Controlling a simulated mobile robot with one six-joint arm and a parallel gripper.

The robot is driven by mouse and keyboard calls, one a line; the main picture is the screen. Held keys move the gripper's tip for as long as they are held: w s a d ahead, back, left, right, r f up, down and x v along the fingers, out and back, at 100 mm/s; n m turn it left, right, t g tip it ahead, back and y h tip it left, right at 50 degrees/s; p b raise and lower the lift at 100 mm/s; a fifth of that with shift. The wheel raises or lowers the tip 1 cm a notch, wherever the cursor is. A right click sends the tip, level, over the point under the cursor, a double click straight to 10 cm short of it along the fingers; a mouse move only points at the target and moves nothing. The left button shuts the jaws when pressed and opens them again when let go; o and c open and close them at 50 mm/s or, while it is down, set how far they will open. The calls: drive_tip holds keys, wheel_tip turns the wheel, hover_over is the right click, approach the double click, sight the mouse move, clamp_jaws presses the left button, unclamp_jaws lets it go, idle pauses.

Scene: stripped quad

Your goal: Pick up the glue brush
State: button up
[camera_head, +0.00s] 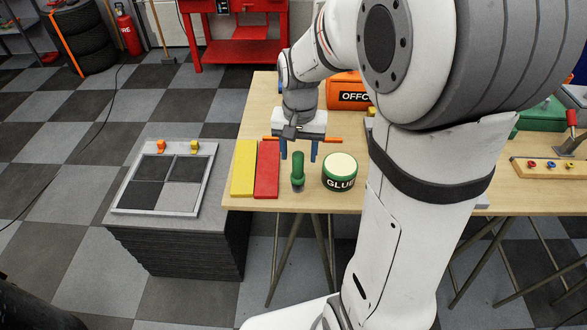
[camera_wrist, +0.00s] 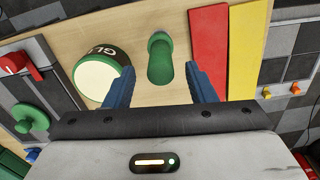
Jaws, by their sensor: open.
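The glue brush (camera_head: 298,172) is a short green, rounded-handled piece standing on the wooden table near its front edge. It stands between the red strip and the green glue pot, and touches neither. In the wrist view the brush (camera_wrist: 160,60) shows between and beyond my two blue fingers. My gripper (camera_head: 299,158) is open and empty, pointing down, with its fingers above and slightly behind the brush in the head view. In the wrist view the gripper (camera_wrist: 161,78) has its fingers spread to either side of the brush's line. The brush's bristles cannot be made out.
The glue pot (camera_head: 340,172) with a cream top stands close to the right. A red strip (camera_head: 266,170) and a yellow strip (camera_head: 243,168) lie left. An orange box (camera_head: 348,92) is behind. A framed checkered tile board (camera_head: 204,187) lies on the stack at left.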

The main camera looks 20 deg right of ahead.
sight(298, 163)
wheel_tip(298, 163, down, 4)
drive_tip(key=shift+a+f, duration=0.1)
drive_tip(key=shift+a, duration=0.05)
drive_tip(key=shift+c, duration=0.3)
drive_tip(key=c, duration=1)
wheel_tip(298, 163, up, 10)
drive_tip(key=shift+r, duration=0.1)
